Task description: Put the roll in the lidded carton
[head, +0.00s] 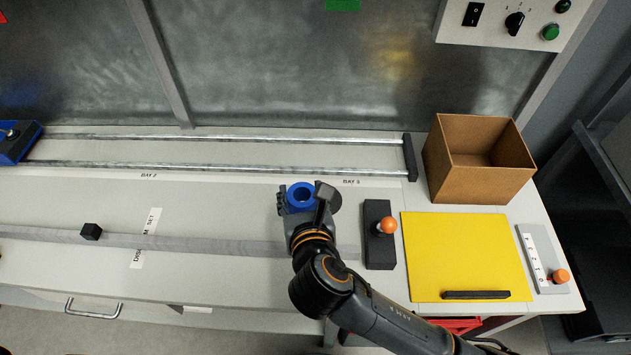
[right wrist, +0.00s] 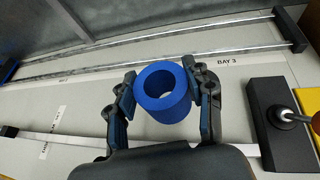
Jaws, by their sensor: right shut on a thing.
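The roll is a blue ring (head: 300,196) with an open hole, held upright between the fingers of my right gripper (head: 308,194). It also shows in the right wrist view (right wrist: 167,108), with a finger on each side. I cannot tell whether its underside touches the bench. The carton is a brown box (head: 466,182) at the right back of the bench, to the right of my right gripper. Its top is open and its inside looks empty. A yellow panel (head: 460,250) with a black bar handle lies in front of it; I cannot tell whether it is the lid. My left gripper is out of view.
A black block with an orange-knobbed lever (head: 379,250) stands between my right gripper and the yellow panel. Two metal rails (head: 230,168) run along the back to a dark end stop. A grey numbered plate (head: 540,250) is far right.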

